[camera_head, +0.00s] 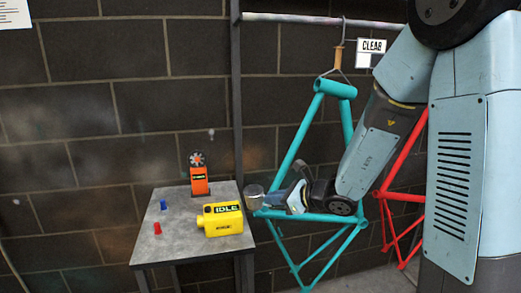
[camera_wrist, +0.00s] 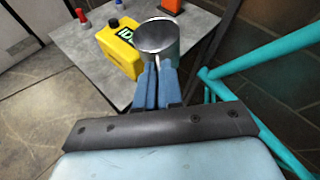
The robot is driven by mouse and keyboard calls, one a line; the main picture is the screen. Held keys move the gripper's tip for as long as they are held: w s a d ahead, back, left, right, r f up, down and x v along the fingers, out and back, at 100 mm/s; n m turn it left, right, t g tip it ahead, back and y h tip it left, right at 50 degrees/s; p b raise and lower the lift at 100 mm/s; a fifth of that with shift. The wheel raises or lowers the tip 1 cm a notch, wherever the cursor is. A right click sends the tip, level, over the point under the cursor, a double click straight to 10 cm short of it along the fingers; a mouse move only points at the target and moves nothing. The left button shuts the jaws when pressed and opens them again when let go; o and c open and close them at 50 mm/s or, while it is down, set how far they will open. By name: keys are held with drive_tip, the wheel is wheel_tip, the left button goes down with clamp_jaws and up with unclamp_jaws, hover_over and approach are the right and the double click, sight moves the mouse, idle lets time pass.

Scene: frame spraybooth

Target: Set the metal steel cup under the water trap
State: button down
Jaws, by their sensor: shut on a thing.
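The metal steel cup (camera_head: 254,190) is a small grey cylinder at the right edge of the table in the head view. My gripper (camera_head: 265,203) is shut on it from the right. In the wrist view the cup (camera_wrist: 158,42) is just beyond the blue fingers of my gripper (camera_wrist: 156,78), which meet at a thin part like a handle. Its round grey end faces up toward the wrist camera; I cannot tell whether that end is open. The cup seems held above the tabletop's edge, but the gap is unclear. I cannot pick out a water trap in either view.
The grey table (camera_head: 185,240) holds a yellow IDLE box (camera_head: 221,220), an orange device with a round dial (camera_head: 199,180), and blue (camera_head: 163,205) and red (camera_head: 157,228) pieces. A teal frame (camera_head: 290,155) hangs beside my arm, with a red frame (camera_head: 392,238) farther right.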

drive_tip(key=w+d+f+m+t+h, duration=0.2)
drive_tip(key=w+d+f, duration=0.3)
drive_tip(key=w+d, duration=0.4)
drive_tip(key=w+d+f+m+t+h, duration=0.3)
drive_tip(key=w+d+f+m+h, duration=0.1)
drive_tip(key=w+d, duration=0.4)
drive_tip(key=d+m+h, duration=0.1)
drive_tip(key=d, duration=0.1)
drive_tip(key=shift+w+d+f+m, duration=0.3)
drive_tip(key=shift+w+f, duration=0.05)
drive_tip(key=shift+r, duration=0.1)
drive_tip(key=shift+d, duration=0.1)
drive_tip(key=shift+s, duration=0.1)
idle(0.8)
